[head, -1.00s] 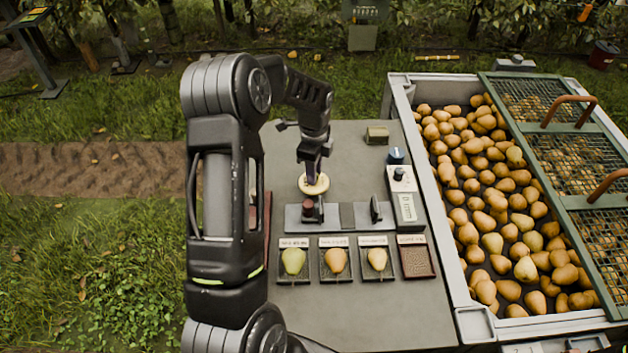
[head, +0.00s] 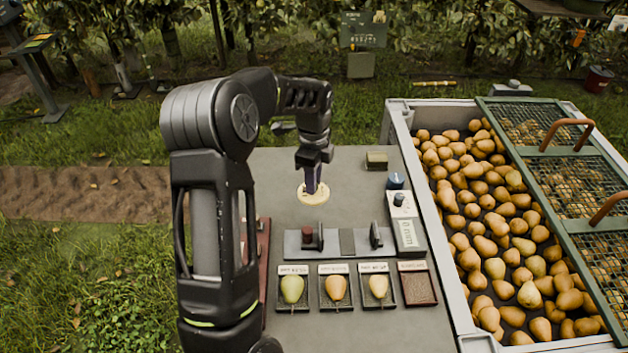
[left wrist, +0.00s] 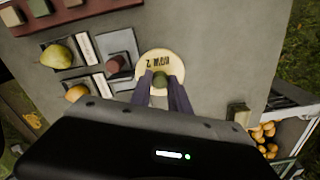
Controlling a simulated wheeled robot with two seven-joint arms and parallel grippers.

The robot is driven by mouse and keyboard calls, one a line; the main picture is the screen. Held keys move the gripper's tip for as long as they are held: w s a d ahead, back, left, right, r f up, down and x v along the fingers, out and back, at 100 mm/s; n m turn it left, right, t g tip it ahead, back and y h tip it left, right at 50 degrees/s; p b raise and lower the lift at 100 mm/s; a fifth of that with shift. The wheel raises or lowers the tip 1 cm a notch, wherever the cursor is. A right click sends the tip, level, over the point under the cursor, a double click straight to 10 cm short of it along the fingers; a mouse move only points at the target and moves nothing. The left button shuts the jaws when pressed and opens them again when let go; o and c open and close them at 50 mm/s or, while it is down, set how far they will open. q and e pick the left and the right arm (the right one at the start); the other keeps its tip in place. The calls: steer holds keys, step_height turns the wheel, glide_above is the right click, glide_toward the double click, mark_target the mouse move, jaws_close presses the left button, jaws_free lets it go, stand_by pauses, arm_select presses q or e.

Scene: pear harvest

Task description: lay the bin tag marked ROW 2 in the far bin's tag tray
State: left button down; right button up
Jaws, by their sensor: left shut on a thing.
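The bin tag (head: 318,203) is a round cream disc; it also shows in the left wrist view (left wrist: 151,67), where its dark print reads ROW 2 upside down. A small green knob (left wrist: 160,80) stands on it between the fingers. My left gripper (head: 312,190) is shut on the tag from above, over the grey bench behind the gauge plate. I cannot tell how high the tag is above the bench. A pale tray (head: 477,343) shows at the near corner of the pear bin (head: 396,124). I cannot identify the far bin's tag tray. My right gripper is out of view.
The gauge plate (head: 347,242) and grey meter (head: 408,236) stand in front of the tag. Sample trays with pears (head: 336,288) lie nearer. A small olive block (head: 376,161) sits at the bench's back right. A green mesh lid (head: 560,150) partly covers the bin.

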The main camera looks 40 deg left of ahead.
arm_select(q)
steer(key=w+d+r+n, duration=0.1)
steer(key=d+n, duration=0.6)
steer(key=d, duration=0.4)
steer(key=w+d+r+n, duration=0.1)
steer(key=d+r+n, duration=0.1)
steer(key=d+n, duration=0.5)
steer(key=d, duration=0.4)
steer(key=shift+d+r+n, duration=0.25)
steer(key=shift+d+n, duration=0.05)
steer(key=shift+d, duration=0.1)
